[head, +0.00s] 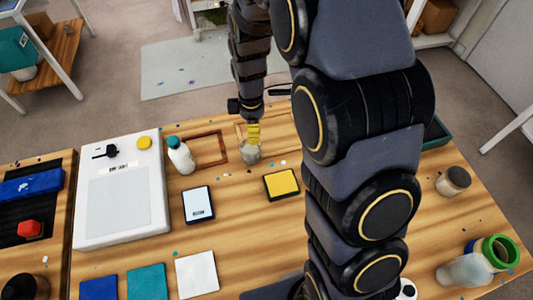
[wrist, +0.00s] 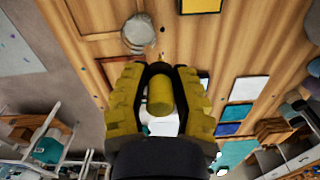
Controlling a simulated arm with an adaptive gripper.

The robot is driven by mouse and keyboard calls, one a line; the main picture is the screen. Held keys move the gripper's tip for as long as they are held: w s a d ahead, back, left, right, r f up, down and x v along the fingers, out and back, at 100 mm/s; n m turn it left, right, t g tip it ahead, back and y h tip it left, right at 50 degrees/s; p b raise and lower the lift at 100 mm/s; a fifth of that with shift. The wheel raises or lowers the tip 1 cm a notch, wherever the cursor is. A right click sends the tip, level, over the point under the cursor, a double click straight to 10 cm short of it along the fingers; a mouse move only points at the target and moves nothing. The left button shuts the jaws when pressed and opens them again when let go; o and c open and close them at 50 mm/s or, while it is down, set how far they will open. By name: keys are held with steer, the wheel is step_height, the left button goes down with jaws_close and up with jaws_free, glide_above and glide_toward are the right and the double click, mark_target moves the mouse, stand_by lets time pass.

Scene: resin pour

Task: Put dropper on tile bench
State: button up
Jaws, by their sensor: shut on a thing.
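My gripper (head: 253,133) has yellow fingers and hangs over the far part of the wooden bench (head: 245,225), just above a grey jar (head: 250,154). In the wrist view my gripper (wrist: 158,74) is shut on a yellow cylinder (wrist: 159,97), which looks like the dropper. The jar (wrist: 137,34) appears beyond the fingertips in the wrist view. Blue (head: 99,288), teal (head: 146,281) and white (head: 197,274) tiles lie at the bench's near side.
A white flat device (head: 121,195) and a white bottle with a teal cap (head: 181,155) stand left of the gripper. A small screen device (head: 198,205) and a yellow pad (head: 281,184) lie nearer. Jars (head: 453,181) stand at right. Bare wood lies between pad and tiles.

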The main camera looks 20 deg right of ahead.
steer(key=w+f, duration=0.2)
steer(key=w, duration=0.2)
steer(key=w+f, duration=0.3)
steer(key=w, duration=0.1)
steer(key=w+f, duration=0.3)
steer(key=w, duration=0.1)
steer(key=shift+w+a+f, duration=0.15)
steer(key=shift+a+f, duration=0.05)
steer(key=shift+a, duration=0.05)
steer(key=shift+w+f, duration=0.5)
steer(key=shift+f, duration=0.05)
steer(key=shift+w+f, duration=0.15)
steer(key=shift+f, duration=1.5)
steer(key=shift+f, duration=0.1)
steer(key=shift+f, duration=0.1)
steer(key=o, duration=0.7)
steer(key=shift+c, duration=0.2)
